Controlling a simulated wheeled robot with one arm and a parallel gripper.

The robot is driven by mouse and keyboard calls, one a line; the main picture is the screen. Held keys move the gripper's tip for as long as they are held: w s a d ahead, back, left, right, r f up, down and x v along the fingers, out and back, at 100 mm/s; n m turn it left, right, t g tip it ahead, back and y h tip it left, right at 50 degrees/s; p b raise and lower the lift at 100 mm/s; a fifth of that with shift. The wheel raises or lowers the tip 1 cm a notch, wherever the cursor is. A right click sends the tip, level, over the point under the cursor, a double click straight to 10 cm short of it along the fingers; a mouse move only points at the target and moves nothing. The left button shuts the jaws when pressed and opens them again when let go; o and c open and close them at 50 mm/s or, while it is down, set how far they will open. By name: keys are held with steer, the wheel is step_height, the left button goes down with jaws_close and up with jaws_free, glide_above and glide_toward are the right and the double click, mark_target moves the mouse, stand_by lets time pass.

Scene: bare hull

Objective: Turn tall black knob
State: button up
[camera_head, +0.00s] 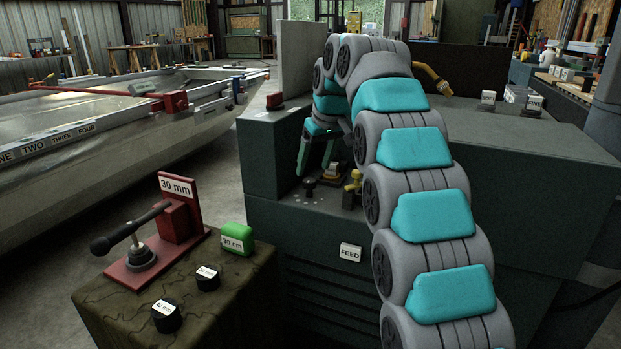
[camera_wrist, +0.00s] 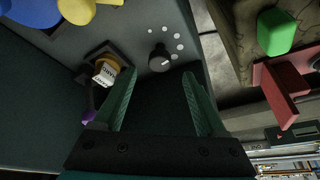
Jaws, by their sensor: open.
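The black knob (camera_head: 310,187) stands on the ledge of the grey machine in the head view, with white dots around its base. In the wrist view the knob (camera_wrist: 160,61) shows a pale pointer line and a part ring of white dots. My gripper (camera_head: 313,169) is open above the ledge, near the knob. In the wrist view my two green fingers (camera_wrist: 159,75) are spread apart, and the knob appears beyond the gap between their tips. I see no contact with the knob.
A yellow-based switch with a white label (camera_wrist: 106,75) lies close to my left finger in the wrist view. A yellow handle (camera_head: 354,181) stands on the ledge. A side table (camera_head: 235,300) holds a green block (camera_head: 237,238), a red stand (camera_head: 178,222) and black weights.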

mark_target(310, 180)
steer(key=x, duration=0.4)
steer(key=shift+w+a+f, duration=0.1)
steer(key=shift+w+f, duration=0.1)
steer(key=shift+f, duration=0.15)
jaws_close()
